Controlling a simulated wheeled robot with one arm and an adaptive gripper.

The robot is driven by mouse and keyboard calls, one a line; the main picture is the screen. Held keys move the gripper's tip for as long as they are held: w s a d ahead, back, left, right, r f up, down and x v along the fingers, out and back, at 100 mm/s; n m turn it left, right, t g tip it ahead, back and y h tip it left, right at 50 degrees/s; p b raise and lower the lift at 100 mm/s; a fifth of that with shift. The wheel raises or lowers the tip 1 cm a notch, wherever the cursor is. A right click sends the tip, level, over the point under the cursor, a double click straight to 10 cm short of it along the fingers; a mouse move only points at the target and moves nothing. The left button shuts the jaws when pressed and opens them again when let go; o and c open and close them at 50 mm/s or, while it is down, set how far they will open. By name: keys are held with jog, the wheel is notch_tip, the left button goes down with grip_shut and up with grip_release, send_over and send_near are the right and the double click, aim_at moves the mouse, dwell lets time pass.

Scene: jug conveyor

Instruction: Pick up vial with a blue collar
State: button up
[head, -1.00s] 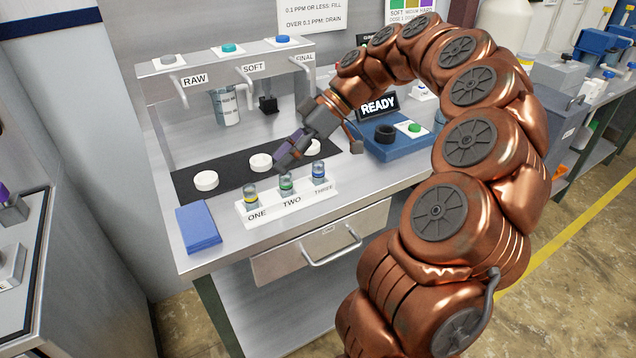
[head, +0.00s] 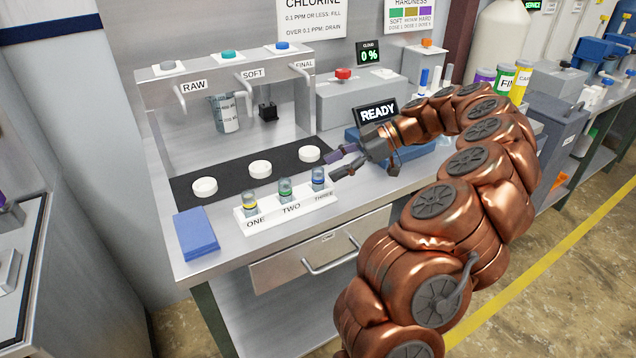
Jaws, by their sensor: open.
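The vial with a blue collar (head: 318,179) stands upright in the slot marked THREE of the white rack (head: 263,223), at its right end. A vial with a green collar (head: 285,190) stands at TWO and a vial with a yellow collar (head: 250,204) at ONE. My gripper (head: 334,164) is open and empty, to the right of the blue-collared vial at about its height. Its fingers point left toward the vial, one finger behind the other. They look close to the vial, but I cannot tell whether they touch it.
Three white caps (head: 260,168) lie on the black mat (head: 230,178) behind the rack. A blue cloth or pad (head: 196,234) lies left of the rack. The READY display (head: 377,113) stands behind my gripper. A tap stand with a jug (head: 226,114) is at the back.

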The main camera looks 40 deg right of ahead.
aim_at(318, 175)
jog(key=shift+p+x, duration=0.9)
jog(key=shift+x, duration=1.7)
jog(key=shift+d+f, duration=0.1)
jog(key=shift+f, duration=0.1)
jog(key=c, duration=1.1)
jog(key=shift+o, duration=0.2)
jog(key=shift+r, duration=0.1)
